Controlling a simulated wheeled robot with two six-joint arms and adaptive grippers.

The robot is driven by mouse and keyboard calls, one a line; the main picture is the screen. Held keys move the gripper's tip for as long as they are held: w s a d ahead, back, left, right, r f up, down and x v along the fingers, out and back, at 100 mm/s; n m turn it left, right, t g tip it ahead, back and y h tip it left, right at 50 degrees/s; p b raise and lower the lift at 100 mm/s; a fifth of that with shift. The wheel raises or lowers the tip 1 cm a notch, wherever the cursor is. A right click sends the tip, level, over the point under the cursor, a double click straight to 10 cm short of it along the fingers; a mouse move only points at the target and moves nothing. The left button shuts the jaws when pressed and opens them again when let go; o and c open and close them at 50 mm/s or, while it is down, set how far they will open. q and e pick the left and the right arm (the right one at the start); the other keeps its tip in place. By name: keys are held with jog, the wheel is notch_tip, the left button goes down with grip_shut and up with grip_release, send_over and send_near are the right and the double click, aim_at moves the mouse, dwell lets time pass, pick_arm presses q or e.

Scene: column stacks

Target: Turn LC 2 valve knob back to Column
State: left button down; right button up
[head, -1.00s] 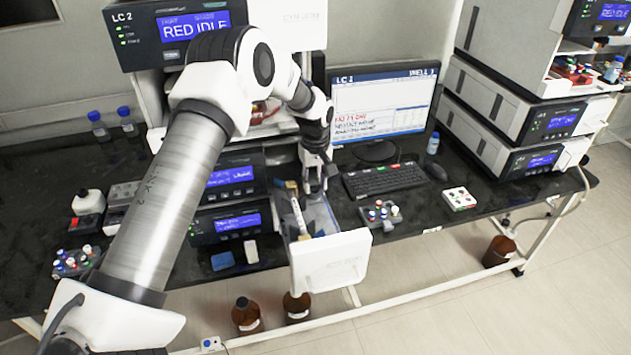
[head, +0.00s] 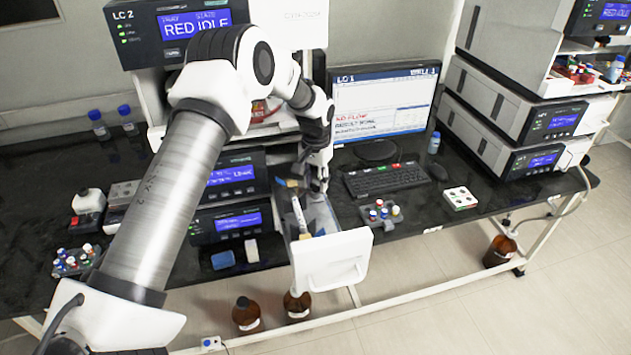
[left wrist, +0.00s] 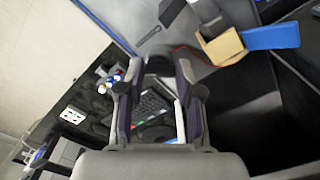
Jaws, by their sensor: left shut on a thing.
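My left gripper (head: 318,188) reaches down over the back right of an open drawer (head: 345,262) in the LC 2 stack. The LC 2 display (head: 195,27) reads RED IDLE. My right gripper is not in view.
A tan block (left wrist: 222,46) and a blue block (left wrist: 271,36) lie near the fingers. A monitor (head: 380,105) and keyboard (head: 385,178) stand right of the drawer. A vial rack (head: 381,214) sits beside it; brown bottles stand on the floor below.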

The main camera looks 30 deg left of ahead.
aim_at(316, 185)
pick_arm(q)
jog(key=shift+m, duration=0.3)
jog(key=c, duration=0.8)
grip_release()
jog(key=shift+w, duration=0.1)
jog(key=shift+o, duration=0.2)
notch_tip(316, 185, up, 12)
